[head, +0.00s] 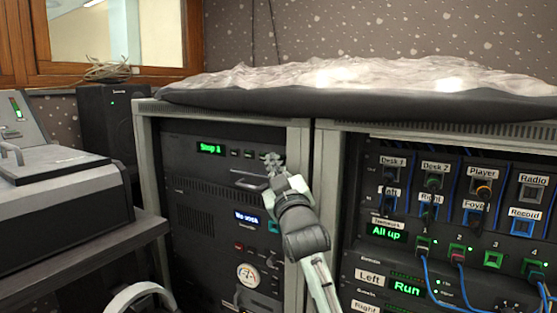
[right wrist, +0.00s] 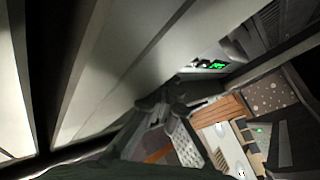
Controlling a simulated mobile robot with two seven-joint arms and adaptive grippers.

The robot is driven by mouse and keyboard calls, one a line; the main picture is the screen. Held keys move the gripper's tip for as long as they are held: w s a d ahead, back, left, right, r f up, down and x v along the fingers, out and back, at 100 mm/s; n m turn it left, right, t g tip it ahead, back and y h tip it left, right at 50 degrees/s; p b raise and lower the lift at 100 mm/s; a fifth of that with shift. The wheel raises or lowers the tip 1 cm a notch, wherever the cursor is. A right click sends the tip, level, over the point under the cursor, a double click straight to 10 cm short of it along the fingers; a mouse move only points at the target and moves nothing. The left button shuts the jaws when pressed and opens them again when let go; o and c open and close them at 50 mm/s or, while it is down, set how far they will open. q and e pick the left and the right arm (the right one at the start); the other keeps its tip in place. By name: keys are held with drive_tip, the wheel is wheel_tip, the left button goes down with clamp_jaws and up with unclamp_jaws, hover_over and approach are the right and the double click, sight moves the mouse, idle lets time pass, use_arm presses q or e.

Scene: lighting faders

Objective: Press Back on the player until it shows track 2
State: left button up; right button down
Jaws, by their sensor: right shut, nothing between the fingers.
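The unit at the top of the left rack has a green display (head: 210,148); its small text looks like a word and a 2, but I cannot read the word surely. Two small dark buttons (head: 242,154) sit right of it. I cannot tell which is Back. My right gripper (head: 272,161) is shut and empty, in front of the unit's right part, right of these buttons, and hides what is behind it. I cannot tell whether it touches the panel. In the right wrist view, the gripper (right wrist: 165,105) is dark, with a lit green display (right wrist: 217,66) beyond. My left gripper is not in view.
A blue display (head: 247,217) and a round meter (head: 248,275) sit lower in the rack. Its pale right post (head: 298,150) stands close to my right arm. A patch panel with cables is at right.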

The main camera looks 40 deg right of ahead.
drive_tip(key=shift+s+d+f+h, duration=0.25)
drive_tip(key=shift+s+f+h, duration=0.05)
drive_tip(key=shift+s, duration=0.3)
drive_tip(key=shift+s+a+r+p, duration=0.15)
drive_tip(key=shift+s+a, duration=0.2)
drive_tip(key=shift+a, duration=0.45)
drive_tip(key=shift+s+a+f+p, duration=0.1)
drive_tip(key=shift+s+a, duration=0.2)
drive_tip(key=shift+a, duration=0.5)
drive_tip(key=shift+s+a+r+p, duration=0.15)
drive_tip(key=shift+s+a, duration=0.2)
drive_tip(key=shift+a, duration=0.45)
drive_tip(key=shift+f, duration=0.1)
